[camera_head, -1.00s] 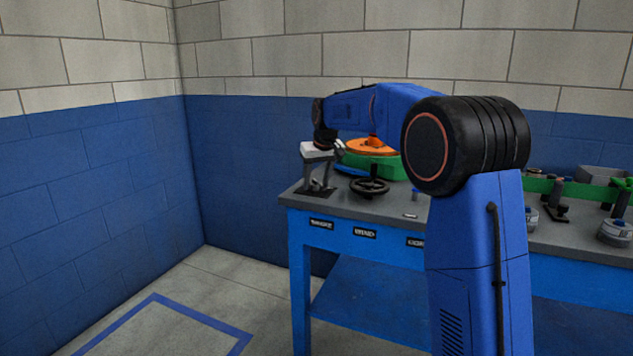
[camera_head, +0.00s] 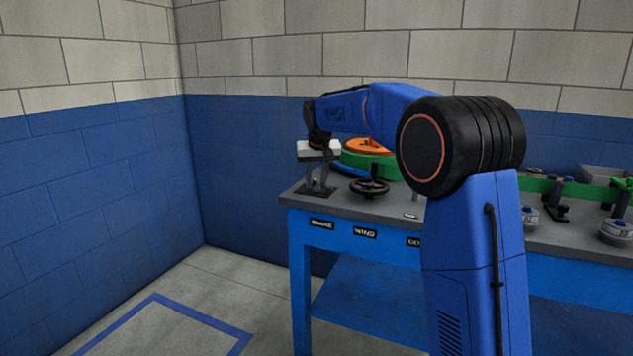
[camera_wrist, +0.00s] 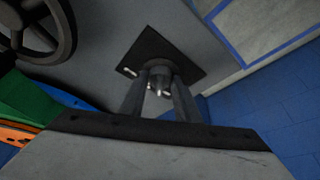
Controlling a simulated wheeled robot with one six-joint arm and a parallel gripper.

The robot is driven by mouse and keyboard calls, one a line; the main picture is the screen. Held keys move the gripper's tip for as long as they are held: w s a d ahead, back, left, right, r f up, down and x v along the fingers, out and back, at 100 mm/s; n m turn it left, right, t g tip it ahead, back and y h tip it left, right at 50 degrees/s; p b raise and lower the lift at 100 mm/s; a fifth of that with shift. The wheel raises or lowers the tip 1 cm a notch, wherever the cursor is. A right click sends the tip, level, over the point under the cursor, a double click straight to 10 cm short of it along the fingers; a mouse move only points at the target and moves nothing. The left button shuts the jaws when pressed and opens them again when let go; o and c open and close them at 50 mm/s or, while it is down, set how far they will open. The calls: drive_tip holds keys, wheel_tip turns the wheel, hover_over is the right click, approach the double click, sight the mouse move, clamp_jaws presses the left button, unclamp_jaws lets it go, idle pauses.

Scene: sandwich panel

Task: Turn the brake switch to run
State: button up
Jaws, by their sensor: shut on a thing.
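The brake switch shows in the wrist view as a small grey round knob (camera_wrist: 158,70) on a dark square plate (camera_wrist: 190,60). The same plate (camera_head: 306,193) lies at the left end of the bench in the head view, above the label that seems to read BRAKE. My gripper (camera_wrist: 160,88) points down at the plate, its two grey fingers on either side of the knob, shut on it. It also shows in the head view (camera_head: 317,186). The fingers hide much of the knob; I cannot tell which position it is turned to. Pale marks lie on the plate.
A black handwheel (camera_head: 369,187) stands just right of the switch. Behind it is a green base with an orange disc (camera_head: 366,147) and a blue part. More fittings (camera_head: 557,212) stand at the right. My arm hides the bench's middle.

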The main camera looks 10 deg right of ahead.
drive_tip(key=m+h, duration=0.1)
drive_tip(key=m, duration=0.2)
drive_tip(key=shift+a+m, duration=0.15)
drive_tip(key=shift+m, duration=0.15)
drive_tip(key=shift+w+m+g+h, duration=0.1)
drive_tip(key=shift+m+g+h, duration=0.55)
drive_tip(key=shift+m, duration=1.15)
drive_tip(key=o, duration=1)
drive_tip(key=v, duration=1.7)
drive_tip(key=shift+a+r, duration=0.1)
drive_tip(key=shift+a, duration=0.2)
